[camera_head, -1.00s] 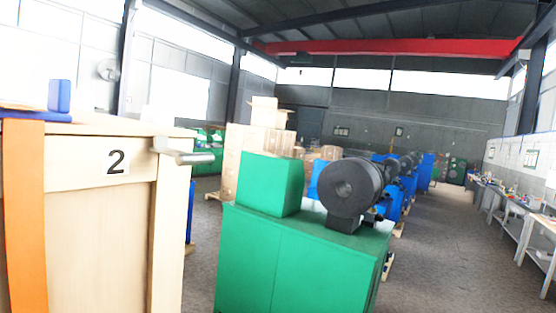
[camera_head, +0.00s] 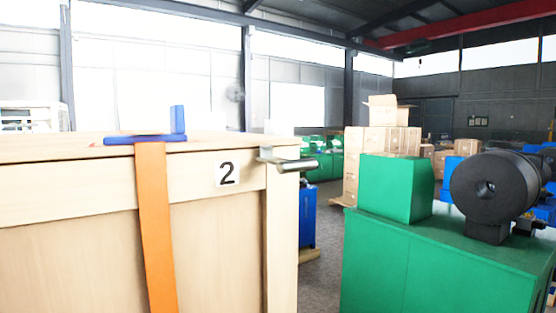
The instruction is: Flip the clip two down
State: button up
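A light wooden crate (camera_head: 90,230) fills the left and lower left of the view. A label with the number 2 (camera_head: 227,174) is on its front face near the top right. Just right of the label, a metal clip (camera_head: 290,164) with a rounded bar sticks out roughly level at the crate's top corner. An orange strap (camera_head: 155,225) runs down the crate's front from a blue bracket (camera_head: 145,138) on the top edge. The bracket's right end stands upright. My gripper is not in view.
A green cabinet (camera_head: 430,265) with a green box (camera_head: 395,188) and a black round machine (camera_head: 495,188) on it stands at the right. A narrow gap of grey floor lies between crate and cabinet. Stacked cartons (camera_head: 378,155) stand behind.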

aim_at(284, 166)
jog(key=u, duration=1.6)
jog(key=k, duration=0.95)
jog(key=z, duration=1.65)
jog(key=i, duration=1)
